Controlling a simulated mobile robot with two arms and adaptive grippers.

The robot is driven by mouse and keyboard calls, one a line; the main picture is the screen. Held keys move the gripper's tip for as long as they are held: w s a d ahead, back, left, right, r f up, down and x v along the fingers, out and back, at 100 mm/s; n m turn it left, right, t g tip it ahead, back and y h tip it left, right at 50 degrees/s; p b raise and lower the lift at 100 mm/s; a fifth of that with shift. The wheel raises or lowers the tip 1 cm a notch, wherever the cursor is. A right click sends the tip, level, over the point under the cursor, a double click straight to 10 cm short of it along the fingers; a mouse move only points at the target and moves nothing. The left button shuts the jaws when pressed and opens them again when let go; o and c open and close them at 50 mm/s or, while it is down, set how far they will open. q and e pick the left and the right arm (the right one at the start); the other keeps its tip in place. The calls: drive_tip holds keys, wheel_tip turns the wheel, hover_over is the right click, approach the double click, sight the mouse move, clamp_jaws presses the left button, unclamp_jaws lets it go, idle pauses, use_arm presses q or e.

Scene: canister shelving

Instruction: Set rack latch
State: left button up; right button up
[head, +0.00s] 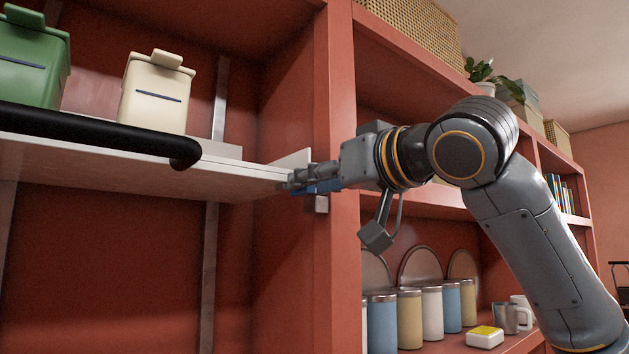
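My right gripper (298,179) reaches in from the right to the end of the white rack shelf (95,153), beside the red upright. A small blue piece (325,187), which looks like the latch, shows just under its fingers. The fingers overlap the blue piece in the head view, and I cannot tell whether they grip it or only touch it. My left gripper is not in view.
A green canister (28,65) and a cream canister (155,95) stand on the shelf. A black bar (100,133) runs along its front edge. Lidded jars (410,318), a mug (505,317) and a yellow-topped box (485,337) stand lower right.

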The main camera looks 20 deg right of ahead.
drive_tip(key=shift+s, duration=0.15)
drive_tip(key=v, duration=1.1)
drive_tip(key=shift+s+d, duration=0.15)
drive_tip(key=shift+s, duration=0.2)
drive_tip(key=shift+f, duration=0.1)
